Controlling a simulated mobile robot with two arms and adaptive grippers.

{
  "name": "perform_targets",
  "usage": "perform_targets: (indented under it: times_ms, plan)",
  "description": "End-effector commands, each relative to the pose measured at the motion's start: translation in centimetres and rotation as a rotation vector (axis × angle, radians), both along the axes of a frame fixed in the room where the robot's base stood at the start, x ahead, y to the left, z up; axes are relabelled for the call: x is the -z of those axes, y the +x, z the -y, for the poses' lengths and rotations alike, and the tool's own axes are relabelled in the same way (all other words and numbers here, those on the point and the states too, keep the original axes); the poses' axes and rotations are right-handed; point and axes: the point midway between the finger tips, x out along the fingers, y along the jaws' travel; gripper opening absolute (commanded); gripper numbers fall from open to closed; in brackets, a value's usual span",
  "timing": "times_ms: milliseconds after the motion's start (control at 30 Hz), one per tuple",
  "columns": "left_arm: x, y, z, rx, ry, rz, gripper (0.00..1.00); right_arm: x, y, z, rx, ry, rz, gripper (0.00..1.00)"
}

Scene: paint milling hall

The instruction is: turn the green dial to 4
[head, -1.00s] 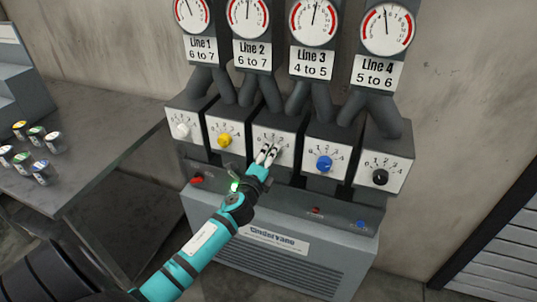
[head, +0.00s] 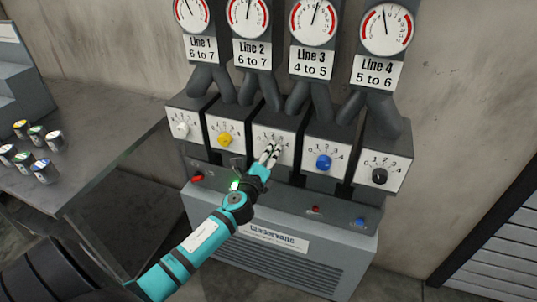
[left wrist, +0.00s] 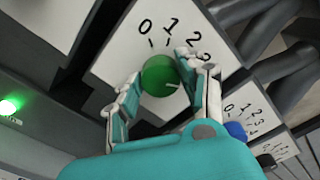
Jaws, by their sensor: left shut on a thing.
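The green dial (left wrist: 158,76) sits on a white panel (left wrist: 112,50) with printed numbers. In the left wrist view 0, 1, 2 and 3 show, and the 4 is hidden behind a finger. A short pale mark on the dial points right and slightly down, toward that finger. My left gripper (head: 270,152) is shut on the dial, with one finger on each side of it. In the head view the fingers cover the dial on the middle panel. My right gripper is not in view.
White (head: 182,130) and yellow (head: 225,140) dials stand left of the middle panel, blue (head: 323,162) and black (head: 379,176) dials right. Line gauges (head: 313,22) hang above. A green light (head: 235,186) glows below. Small cans (head: 43,172) stand on the left bench.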

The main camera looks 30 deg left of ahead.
Motion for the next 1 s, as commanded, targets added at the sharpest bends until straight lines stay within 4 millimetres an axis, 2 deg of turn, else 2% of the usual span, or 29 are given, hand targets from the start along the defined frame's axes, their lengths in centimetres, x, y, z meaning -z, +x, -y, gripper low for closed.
perform_targets:
  times_ms: [67,100,267,533,667,1000]
  plan:
    - [0.0,0.0,0.0,0.001,0.002,0.000,0.08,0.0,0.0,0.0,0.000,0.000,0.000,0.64]
    - [0.0,0.0,0.0,0.001,0.002,0.000,0.44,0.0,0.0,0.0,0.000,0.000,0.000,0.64]
    - [0.0,0.0,0.0,0.001,0.001,0.001,0.64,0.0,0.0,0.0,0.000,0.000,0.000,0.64]
    - [0.0,-0.1,0.0,0.000,0.000,0.000,0.64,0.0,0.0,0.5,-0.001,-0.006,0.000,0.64]
    - [0.1,-1.2,0.3,0.000,0.000,-0.001,0.64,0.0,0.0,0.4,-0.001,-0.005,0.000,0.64]
    - [0.2,-8.0,2.0,0.002,-0.002,-0.003,0.64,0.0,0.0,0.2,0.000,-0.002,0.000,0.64]
